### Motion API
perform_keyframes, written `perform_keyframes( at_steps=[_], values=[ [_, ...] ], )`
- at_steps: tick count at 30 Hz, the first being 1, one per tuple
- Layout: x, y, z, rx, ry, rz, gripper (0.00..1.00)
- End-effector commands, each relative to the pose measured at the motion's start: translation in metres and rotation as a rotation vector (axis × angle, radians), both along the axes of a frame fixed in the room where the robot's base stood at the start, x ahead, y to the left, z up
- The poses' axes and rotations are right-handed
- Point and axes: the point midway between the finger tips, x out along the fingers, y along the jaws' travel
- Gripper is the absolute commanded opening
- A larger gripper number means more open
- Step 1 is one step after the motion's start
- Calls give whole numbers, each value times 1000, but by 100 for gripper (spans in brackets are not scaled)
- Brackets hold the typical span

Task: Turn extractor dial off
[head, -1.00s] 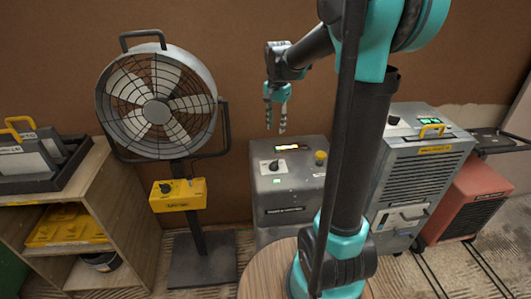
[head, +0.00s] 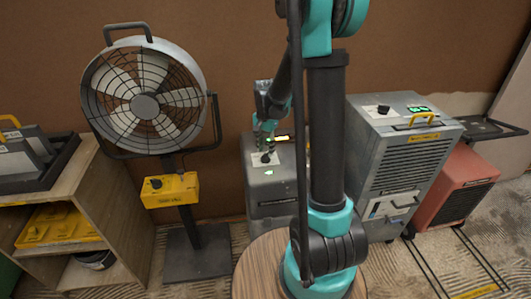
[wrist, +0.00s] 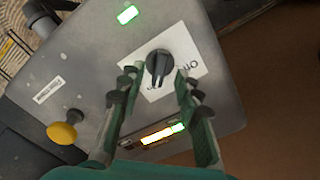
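A grey box-shaped machine (head: 262,195), which I take for the extractor, stands by the wall. Its black dial (wrist: 159,66) sits on a white label plate in the wrist view. The dial also shows in the head view (head: 266,158). My gripper (head: 264,140) is just above the dial. In the wrist view my gripper (wrist: 156,80) is open, with a finger on each side of the dial and gaps visible. I cannot tell whether either finger touches it. A green light (wrist: 127,14) and a yellow-green display (wrist: 162,134) are lit on the machine's top.
A yellow knob (wrist: 62,133) stands on the same machine. A fan (head: 145,105) with a yellow control box (head: 170,190) is to the left, beside a wooden shelf (head: 95,185). A grey dehumidifier-like unit (head: 410,165) and a red unit (head: 462,185) are to the right.

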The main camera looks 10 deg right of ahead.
Motion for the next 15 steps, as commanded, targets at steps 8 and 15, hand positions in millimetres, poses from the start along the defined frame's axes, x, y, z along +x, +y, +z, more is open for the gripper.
perform_keyframes(
  at_steps=[8,15],
  values=[
    [0,0,-20,0,0,0,34],
    [0,0,-22,0,0,0,34]
  ],
)
